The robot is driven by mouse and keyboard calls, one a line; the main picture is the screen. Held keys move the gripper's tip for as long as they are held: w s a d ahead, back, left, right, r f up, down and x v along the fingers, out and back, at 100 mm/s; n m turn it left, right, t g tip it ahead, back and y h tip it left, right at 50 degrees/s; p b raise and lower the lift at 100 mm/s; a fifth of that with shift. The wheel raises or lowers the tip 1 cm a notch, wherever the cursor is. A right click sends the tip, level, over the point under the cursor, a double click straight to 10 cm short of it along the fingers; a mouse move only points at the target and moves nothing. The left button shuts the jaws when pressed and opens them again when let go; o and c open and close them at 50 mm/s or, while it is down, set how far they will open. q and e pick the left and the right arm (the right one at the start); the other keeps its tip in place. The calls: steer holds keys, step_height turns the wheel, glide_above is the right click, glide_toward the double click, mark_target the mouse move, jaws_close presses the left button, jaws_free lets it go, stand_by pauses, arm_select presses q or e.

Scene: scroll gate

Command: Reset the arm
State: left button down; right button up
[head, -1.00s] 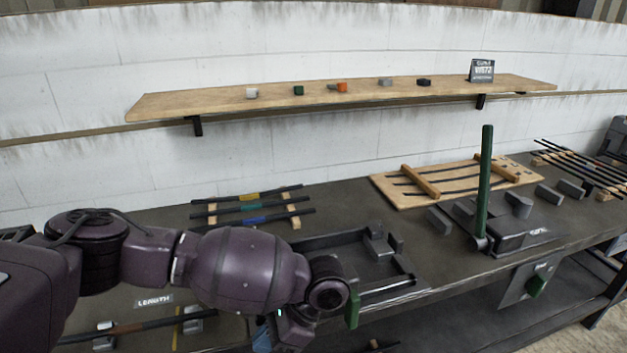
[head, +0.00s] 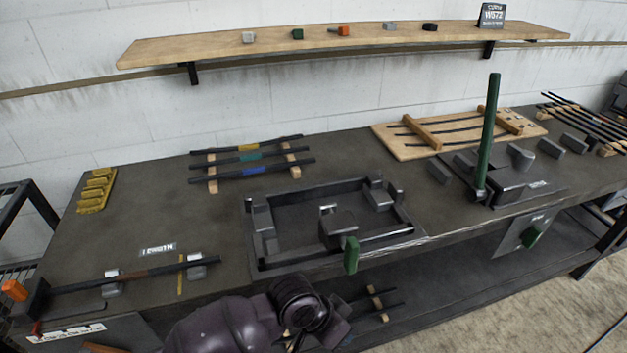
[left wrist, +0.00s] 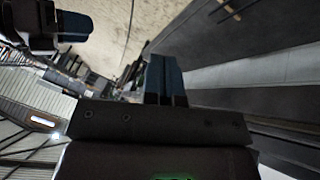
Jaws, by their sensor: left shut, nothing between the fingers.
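My left arm (head: 225,325) comes in at the bottom of the head view, low in front of the bench's front edge. Its gripper is mostly hidden there behind the wrist and the picture's lower edge. In the left wrist view my left gripper (left wrist: 165,78) shows its two blue-grey fingers together, shut with nothing between them. It points at open space and touches nothing that I can see.
The dark workbench (head: 130,225) holds a framed fixture (head: 255,225) with a green handle (head: 351,255), a rod rack (head: 252,160) and an upright green lever (head: 487,135). A rod lies on supports (head: 110,285) at the front left. A wooden shelf (head: 350,38) hangs behind.

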arm_select(q)
steer(key=s+a+f+n+t+y, duration=0.2)
steer(key=a+n+t, duration=0.1)
steer(key=a, duration=0.8)
steer(key=s+a+f+n+t+y, duration=0.2)
steer(key=a+n+t, duration=0.1)
steer(key=a, duration=0.8)
steer(key=s+a+f+n+t+y, duration=0.2)
steer(key=a+t, duration=0.3)
steer(key=a, duration=0.6)
steer(key=shift+s+a+n+y, duration=0.2)
steer(key=shift+s+n+y, duration=0.2)
steer(key=shift+s+n, duration=0.3)
steer(key=shift+w+f, duration=0.1)
